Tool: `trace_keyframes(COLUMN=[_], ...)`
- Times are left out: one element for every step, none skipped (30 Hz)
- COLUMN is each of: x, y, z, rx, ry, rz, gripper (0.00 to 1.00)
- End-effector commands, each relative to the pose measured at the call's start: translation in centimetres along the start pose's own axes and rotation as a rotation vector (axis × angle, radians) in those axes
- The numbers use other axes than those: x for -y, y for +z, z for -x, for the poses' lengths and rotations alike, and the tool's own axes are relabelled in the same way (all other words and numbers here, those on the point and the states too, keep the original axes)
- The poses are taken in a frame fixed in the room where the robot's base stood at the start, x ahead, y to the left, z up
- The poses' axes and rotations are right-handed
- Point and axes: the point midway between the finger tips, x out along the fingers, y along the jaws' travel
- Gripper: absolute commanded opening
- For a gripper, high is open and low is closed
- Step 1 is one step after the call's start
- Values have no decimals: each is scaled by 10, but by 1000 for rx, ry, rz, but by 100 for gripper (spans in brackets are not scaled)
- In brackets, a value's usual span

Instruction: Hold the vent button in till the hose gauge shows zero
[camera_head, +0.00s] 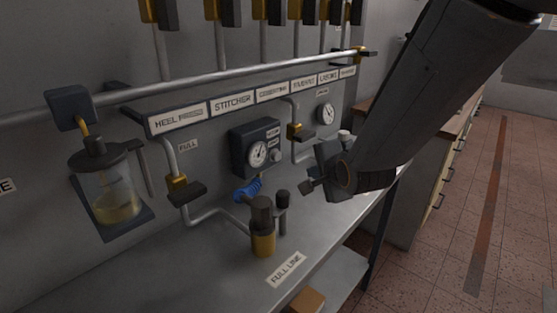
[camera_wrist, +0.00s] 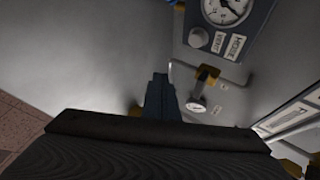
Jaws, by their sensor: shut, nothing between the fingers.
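The hose gauge (camera_head: 258,153) is a white dial on a dark blue-grey box on the wall panel. It also shows in the wrist view (camera_wrist: 228,8), cut by the top edge; its reading is too small to tell. The vent button (camera_head: 277,156) is a pale round knob on the same box, right of the dial. In the wrist view the button (camera_wrist: 198,37) sits beside a small "VENT" label. My gripper (camera_head: 306,187) is shut and empty, below and right of the button, apart from it. Its fingers (camera_wrist: 160,78) show in the wrist view.
A blue fitting (camera_head: 247,190) hangs below the gauge box. A brass and dark cylinder (camera_head: 263,232) stands on the grey bench. A pipe with a brass valve (camera_head: 298,131) and another dial (camera_head: 325,114) are on the panel to the right. A glass jar (camera_head: 110,196) hangs at left.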

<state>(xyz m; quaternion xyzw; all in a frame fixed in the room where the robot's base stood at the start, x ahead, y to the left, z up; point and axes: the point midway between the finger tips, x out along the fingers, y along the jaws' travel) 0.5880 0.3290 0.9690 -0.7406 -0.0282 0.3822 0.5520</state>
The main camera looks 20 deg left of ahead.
Motion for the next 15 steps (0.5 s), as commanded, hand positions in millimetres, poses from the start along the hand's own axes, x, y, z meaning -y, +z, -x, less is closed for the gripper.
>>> trace_keyframes(x=[0, 0, 0, 0, 0, 0, 0, 0, 1, 2, 3, 5, 6, 8, 10], y=[0, 0, 0, 0, -1, -1, 0, 0, 1, 1, 2, 4, 5, 7, 9], z=[0, 0, 0, 0, 0, 0, 0, 0, -1, -2, -4, -6, -8, -10, -13], rx=[0, -1, -1, -1, -1, -1, -1, -1, -1, -1, 0, -1, -1, -1, 0], ry=[0, 0, 1, 1, 1, 1, 1, 1, 1, 1, 0, 0, 0, 0, 0], rz=[0, 0, 1, 1, 1, 1, 1, 1, 2, 2, 2, 1, 1, 2, 3], gripper=[0, 0, 0, 0, 0, 0, 0, 0, 0, 0, 0, 0, 0, 0, 0])
